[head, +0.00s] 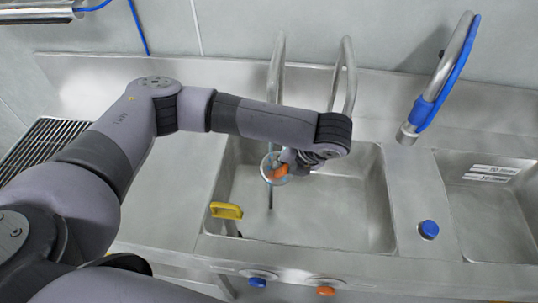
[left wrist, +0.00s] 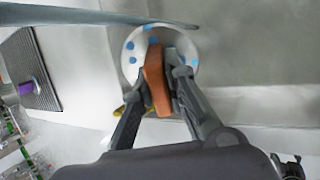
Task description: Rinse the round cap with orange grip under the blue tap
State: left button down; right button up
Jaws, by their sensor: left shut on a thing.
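The round cap (head: 266,166) has an orange grip (head: 279,173) and hangs over the left basin. My left gripper (head: 287,163) is shut on the orange grip. In the left wrist view the pale round cap (left wrist: 134,45) shows several blue spots, with its orange grip (left wrist: 156,76) between my fingers (left wrist: 160,85). Two bent steel spouts stand behind the basin, a left one (head: 276,65) and a right one (head: 349,75). A thin grey-blue stream (head: 270,198) runs down at the cap, below the left spout. A blue knob (head: 258,282) is on the front panel. My right gripper is not in view.
The left basin (head: 330,225) has a yellow handle (head: 227,210) at its left rim. An orange knob (head: 326,291) is on the front panel. A blue-backed spout (head: 447,75) and a blue deck button (head: 429,229) stand by the right basin (head: 490,225). A drain grate (head: 45,143) lies left.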

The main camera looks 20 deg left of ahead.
pick_arm(q)
jog(key=shift+s+d+p, duration=0.25)
jog(key=shift+s+d, duration=0.05)
jog(key=shift+d, duration=0.35)
jog(key=shift+s+d+p, duration=0.25)
jog(key=shift+d+p, duration=0.05)
jog(key=shift+d, duration=0.35)
jog(key=shift+s+d+p, duration=0.25)
jog(key=shift+s+d, duration=0.05)
jog(key=shift+d, duration=0.35)
jog(key=s+d+r+p, duration=0.2)
jog(key=d+r+p, duration=0.2)
jog(key=p, duration=0.1)
jog(key=shift+d+p, duration=0.25)
jog(key=shift+p, duration=0.1)
